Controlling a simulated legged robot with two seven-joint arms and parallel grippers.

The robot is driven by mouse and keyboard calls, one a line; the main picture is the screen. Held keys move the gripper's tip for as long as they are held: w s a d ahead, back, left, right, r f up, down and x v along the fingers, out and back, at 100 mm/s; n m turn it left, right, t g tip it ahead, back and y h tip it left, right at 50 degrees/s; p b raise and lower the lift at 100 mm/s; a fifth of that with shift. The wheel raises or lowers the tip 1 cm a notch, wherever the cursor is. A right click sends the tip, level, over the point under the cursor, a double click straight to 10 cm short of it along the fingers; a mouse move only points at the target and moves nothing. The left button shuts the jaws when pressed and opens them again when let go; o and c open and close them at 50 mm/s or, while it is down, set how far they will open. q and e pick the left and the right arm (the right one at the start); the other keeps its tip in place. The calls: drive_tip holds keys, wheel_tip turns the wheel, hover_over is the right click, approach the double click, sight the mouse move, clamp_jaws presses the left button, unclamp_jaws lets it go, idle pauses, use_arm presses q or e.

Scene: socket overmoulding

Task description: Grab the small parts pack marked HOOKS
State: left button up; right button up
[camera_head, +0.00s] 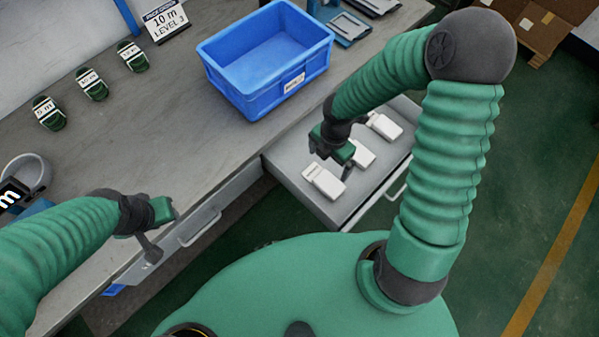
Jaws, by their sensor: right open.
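Three small white packs lie in a row in an open grey drawer: a near pack (324,182), a middle pack (362,154) and a far pack (384,126). Their print is too small to read, so I cannot tell which is marked HOOKS. My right gripper (338,161) is open over the drawer, between the near and middle packs in the picture, and hides part of the middle one. It holds nothing that I can see. My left gripper (152,247) hangs at the bench's front edge, away from the packs; its jaw opening is unclear.
The open drawer (286,178) sticks out from under the grey bench (150,130). A blue bin (262,95) stands on the bench behind it. The bench middle is clear.

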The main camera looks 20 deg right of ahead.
wheel_tip(320, 180, down, 3)
drive_tip(key=b, duration=0.4)
approach(328, 183)
drive_tip(key=shift+s+d+f, duration=0.3)
drive_tip(key=shift+s, duration=0.2)
drive_tip(key=f, duration=0.3)
drive_tip(key=shift+w+d+f+b, duration=0.15)
drive_tip(key=shift+w+f+b, duration=0.15)
drive_tip(key=shift+w+b, duration=0.1)
drive_tip(key=shift+a+f, duration=0.15)
drive_tip(key=shift+a, duration=0.15)
drive_tip(key=f, duration=0.1)
drive_tip(key=f+b, duration=0.1)
drive_tip(key=shift+s+a+f+b, duration=0.15)
drive_tip(key=shift+a+f+b, duration=0.15)
drive_tip(key=shift+a+f, duration=0.1)
drive_tip(key=shift+d+f, duration=0.35)
drive_tip(key=shift+f, duration=0.2)
drive_tip(key=shift+d+f, duration=0.35)
drive_tip(key=shift+f, duration=0.2)
drive_tip(key=shift+d, duration=0.15)
drive_tip(key=shift+c, duration=2.4)
use_arm(q)
wheel_tip(328, 183, down, 6)
drive_tip(key=s, duration=0.1)
drive_tip(key=shift+d, duration=0.45)
use_arm(e)
drive_tip(key=shift+a+r, duration=0.15)
drive_tip(key=shift+a, duration=0.3)
drive_tip(key=c, duration=0.5)
